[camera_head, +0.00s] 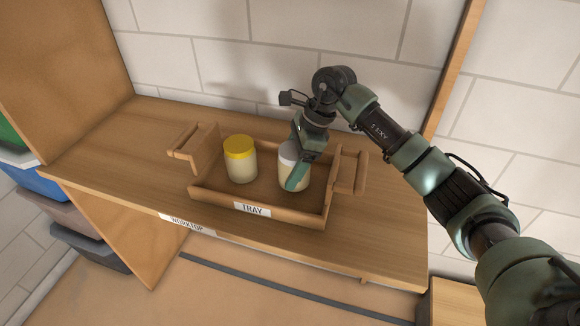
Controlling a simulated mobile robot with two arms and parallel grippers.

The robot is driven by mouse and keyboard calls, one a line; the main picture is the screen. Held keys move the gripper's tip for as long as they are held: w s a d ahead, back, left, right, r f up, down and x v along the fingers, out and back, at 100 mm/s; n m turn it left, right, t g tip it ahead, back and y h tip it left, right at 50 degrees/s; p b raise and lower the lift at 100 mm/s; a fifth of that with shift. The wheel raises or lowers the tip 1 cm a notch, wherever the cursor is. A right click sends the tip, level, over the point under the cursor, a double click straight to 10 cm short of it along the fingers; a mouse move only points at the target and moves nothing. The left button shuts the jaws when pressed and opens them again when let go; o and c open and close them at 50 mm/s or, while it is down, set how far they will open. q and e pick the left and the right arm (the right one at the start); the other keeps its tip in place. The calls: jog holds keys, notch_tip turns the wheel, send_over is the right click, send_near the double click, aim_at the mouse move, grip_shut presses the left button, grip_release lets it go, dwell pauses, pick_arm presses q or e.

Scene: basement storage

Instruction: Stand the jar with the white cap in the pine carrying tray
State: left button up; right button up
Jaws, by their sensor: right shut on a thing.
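The pine carrying tray (262,213) lies on the wooden worktop, with raised handles at its left and right ends and a TRAY label on its front wall. The jar with the white cap (286,177) is in the right part of the tray and looks upright. My right gripper (297,179) reaches down over it from above and is shut on it, hiding part of the cap and body. I cannot tell whether the jar's base touches the tray floor. A jar with a yellow cap (240,160) stands upright in the left part of the tray. My left gripper is out of view.
The worktop (130,150) is clear to the left of the tray and at the right (385,225). A white brick wall (220,60) stands behind, with wooden side panels (60,70) at the left and right. Stacked coloured bins (35,180) are at the far left.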

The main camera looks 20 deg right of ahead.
jog(key=shift+f, duration=0.55)
jog(key=shift+f, duration=0.15)
jog(key=o, duration=1.8)
